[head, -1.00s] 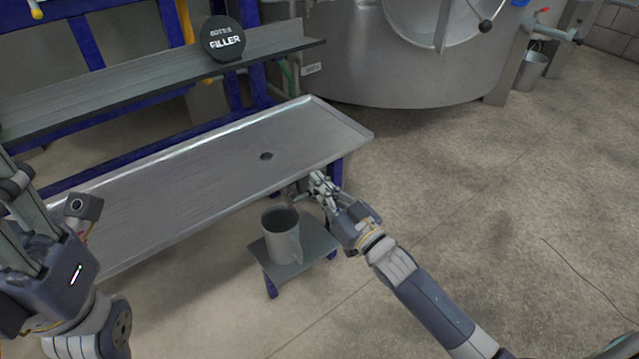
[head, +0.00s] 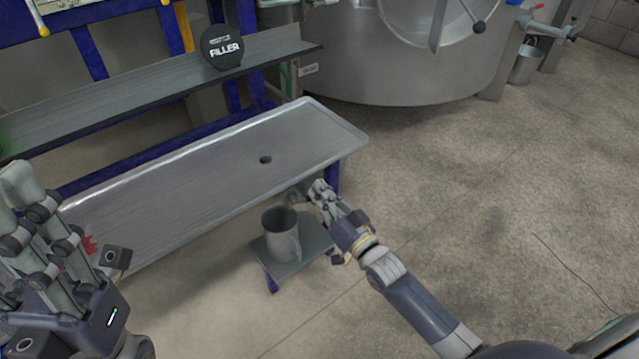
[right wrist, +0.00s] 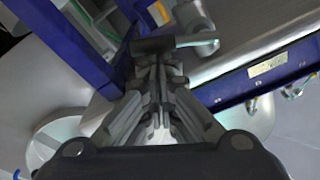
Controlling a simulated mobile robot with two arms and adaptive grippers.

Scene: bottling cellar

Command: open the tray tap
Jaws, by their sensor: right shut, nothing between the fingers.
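The steel drip tray (head: 215,175) runs along the blue frame. A small grey part that looks like the tray tap (head: 296,198) shows under its front edge near the right end, partly hidden. My right gripper (head: 318,188) is shut and empty beside it, below the tray edge. In the right wrist view its fingertips (right wrist: 158,62) are together, just below a dark bar with a pale green edge (right wrist: 165,44); I cannot tell if they touch. My left gripper (head: 40,235) is at the left, in front of the tray; its fingertips' spacing is unclear.
A grey jug (head: 281,238) stands on a small low stand (head: 316,236) below the tray, close to my right gripper. A shelf with a round filler sign (head: 222,47) is behind. A large steel tank (head: 390,75) is at the back.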

